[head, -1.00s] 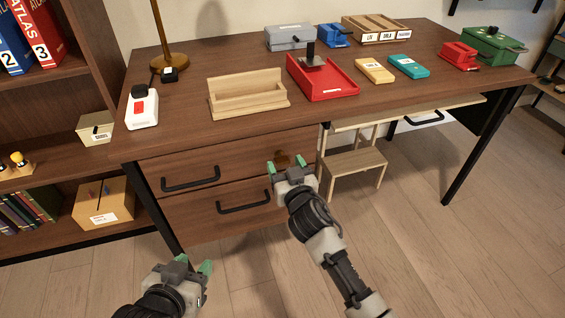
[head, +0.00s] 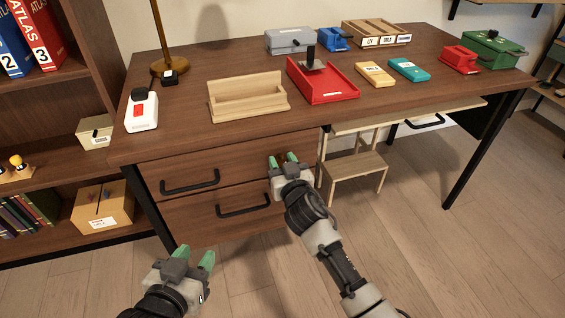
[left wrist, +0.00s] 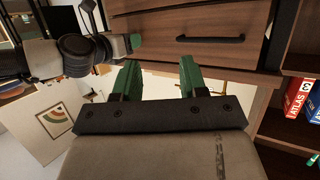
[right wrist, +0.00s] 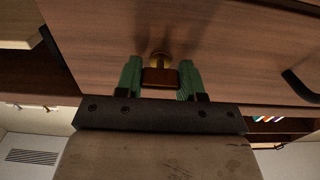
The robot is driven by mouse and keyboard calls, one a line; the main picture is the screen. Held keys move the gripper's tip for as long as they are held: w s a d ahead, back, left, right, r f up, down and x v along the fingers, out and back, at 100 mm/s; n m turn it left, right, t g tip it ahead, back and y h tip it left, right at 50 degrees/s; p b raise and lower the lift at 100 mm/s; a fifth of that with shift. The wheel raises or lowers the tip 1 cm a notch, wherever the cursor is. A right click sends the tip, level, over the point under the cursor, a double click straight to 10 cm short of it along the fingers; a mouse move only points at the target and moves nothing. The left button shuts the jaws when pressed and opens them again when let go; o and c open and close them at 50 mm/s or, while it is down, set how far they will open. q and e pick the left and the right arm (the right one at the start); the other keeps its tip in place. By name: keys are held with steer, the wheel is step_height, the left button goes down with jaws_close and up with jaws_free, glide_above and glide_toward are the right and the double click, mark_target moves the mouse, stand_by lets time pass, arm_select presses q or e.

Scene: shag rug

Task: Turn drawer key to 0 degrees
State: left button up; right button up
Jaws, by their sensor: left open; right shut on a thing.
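The drawer key (right wrist: 160,78) has a brown block-shaped grip and sits at a round brass lock (right wrist: 160,58) on the wooden drawer front. My right gripper (head: 283,159) is at the right part of the upper drawer (head: 238,156). Its green fingers stand on both sides of the key's grip in the right wrist view and are shut on it. In the head view the key is mostly hidden by the fingers. My left gripper (head: 193,257) is open and empty, low in front of the desk. It also shows in the left wrist view (left wrist: 160,75).
Black handles cross the upper drawer (head: 190,182) and the lower drawer (head: 243,205). The desk top (head: 190,97) carries a wooden holder (head: 248,97), a red tray (head: 325,83) and several boxes. A step stool (head: 355,166) stands under the desk, right of my right gripper. A bookshelf is at left.

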arm_select(q)
steer(key=shift+s+f, duration=0.1)
arm_select(e)
steer(key=shift+n, duration=0.4)
steer(key=n, duration=0.3)
steer(key=shift+p, duration=0.4)
steer(key=n, duration=0.4)
steer(key=shift+a+n+p, duration=0.1)
steer(key=shift+n+p, duration=0.2)
steer(key=shift+p, duration=0.05)
steer(key=n, duration=0.4)
steer(key=shift+f+n, duration=0.1)
steer(key=shift+n, duration=0.2)
arm_select(q)
steer(key=s+a+f+g+y, duration=0.1)
steer(key=s+a+f+g, duration=0.1)
steer(key=s+f+g, duration=0.3)
steer(key=shift+s+a+g+y+p, duration=0.25)
steer(key=shift+s+g+y+p, duration=0.15)
steer(key=shift+g, duration=0.1)
arm_select(e)
steer(key=n, duration=0.4)
steer(key=shift+s+n, duration=0.1)
steer(key=shift+n, duration=0.3)
steer(key=shift+f, duration=0.1)
steer(key=o, duration=0.9)
